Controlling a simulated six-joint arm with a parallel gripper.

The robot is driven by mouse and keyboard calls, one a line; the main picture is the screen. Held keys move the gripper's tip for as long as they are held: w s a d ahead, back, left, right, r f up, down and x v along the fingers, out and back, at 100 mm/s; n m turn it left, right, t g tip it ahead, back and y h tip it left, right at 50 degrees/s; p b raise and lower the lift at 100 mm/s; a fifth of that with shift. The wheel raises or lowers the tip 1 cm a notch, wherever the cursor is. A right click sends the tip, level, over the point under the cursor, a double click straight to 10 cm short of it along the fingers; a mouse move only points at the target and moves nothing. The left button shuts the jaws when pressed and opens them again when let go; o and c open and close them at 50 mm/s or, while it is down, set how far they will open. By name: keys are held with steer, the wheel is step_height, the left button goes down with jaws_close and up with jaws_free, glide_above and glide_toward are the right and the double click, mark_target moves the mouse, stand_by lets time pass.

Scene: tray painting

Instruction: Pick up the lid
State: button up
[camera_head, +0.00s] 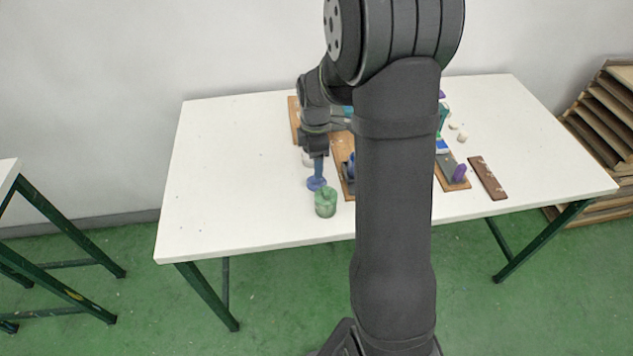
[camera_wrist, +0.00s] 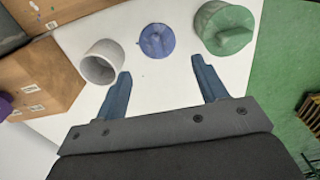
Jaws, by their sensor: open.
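A blue round lid (camera_wrist: 157,41) with a small raised middle lies flat on the white table in the wrist view. In the head view it shows as a blue disc (camera_head: 316,185) just below my gripper (camera_head: 318,174). In the wrist view my gripper (camera_wrist: 161,67) is open, with its two blue fingers spread and nothing between them. The lid lies beyond the fingertips, in line with the gap. I cannot tell the height of the fingertips above the table.
A white cup (camera_wrist: 101,62) lies left of the lid, and a green pot (camera_wrist: 225,27) with a ridged top stands right of it. The left half of the table (camera_head: 225,170) is clear. My arm hides its middle.

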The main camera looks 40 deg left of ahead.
mark_target(316, 181)
steer(key=f, duration=0.8)
steer(key=shift+w, duration=0.25)
steer(key=c, duration=0.8)
